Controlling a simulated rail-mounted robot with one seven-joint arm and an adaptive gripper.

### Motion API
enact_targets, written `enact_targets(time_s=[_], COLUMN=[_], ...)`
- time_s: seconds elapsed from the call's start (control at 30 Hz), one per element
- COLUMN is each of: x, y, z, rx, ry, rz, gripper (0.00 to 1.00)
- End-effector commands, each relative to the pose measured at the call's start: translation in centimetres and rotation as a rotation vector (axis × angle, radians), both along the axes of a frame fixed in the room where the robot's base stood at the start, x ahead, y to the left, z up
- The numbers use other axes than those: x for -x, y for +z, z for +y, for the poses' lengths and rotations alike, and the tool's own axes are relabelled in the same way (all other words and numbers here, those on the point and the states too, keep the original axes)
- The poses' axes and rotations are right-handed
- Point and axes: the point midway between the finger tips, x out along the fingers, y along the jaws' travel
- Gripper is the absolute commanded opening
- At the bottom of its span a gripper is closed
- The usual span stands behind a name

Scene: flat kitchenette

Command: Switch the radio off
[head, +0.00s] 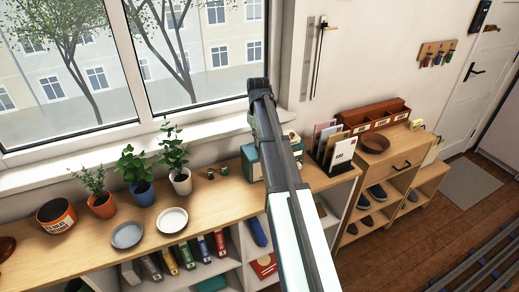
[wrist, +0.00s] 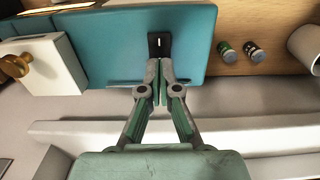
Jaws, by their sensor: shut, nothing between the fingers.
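The teal radio (head: 251,163) stands on the wooden sideboard below the window, partly hidden behind my arm in the head view. In the wrist view its teal body (wrist: 110,45) fills the upper middle, with a small black switch plate (wrist: 160,43) bearing a light mark. My gripper (wrist: 160,68) is shut and empty. Its fingertips are at the lower edge of the switch plate in the picture; I cannot tell whether they touch it. In the head view the fingers are not clearly visible.
A cream box (wrist: 50,68) with a brass-coloured knob is beside the teal body. Two small jars (wrist: 238,49) and a white pot (wrist: 305,48) are to the right. Potted plants (head: 133,170) and plates stand left on the sideboard; a letter rack (head: 333,148) stands right.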

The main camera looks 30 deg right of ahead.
Motion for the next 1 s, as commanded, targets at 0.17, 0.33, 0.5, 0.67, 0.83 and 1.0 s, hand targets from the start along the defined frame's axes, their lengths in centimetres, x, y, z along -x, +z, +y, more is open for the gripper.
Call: enact_targets(time_s=[0.17, 0.33, 0.5, 0.67, 0.83, 1.0], x=[0.0, 0.0, 0.0, 0.0, 0.0, 0.0], y=[-0.3, -0.5, -0.7, -0.9, -1.2, -1.4], z=[0.0, 0.0, 0.0, 0.0, 0.0, 0.0], rx=[0.0, 0.0, 0.0, 0.0, 0.0, 0.0], ry=[0.0, 0.0, 0.0, 0.0, 0.0, 0.0], rz=[0.0, 0.0, 0.0, 0.0, 0.0, 0.0], gripper=[0.0, 0.0, 0.0, 0.0, 0.0, 0.0])
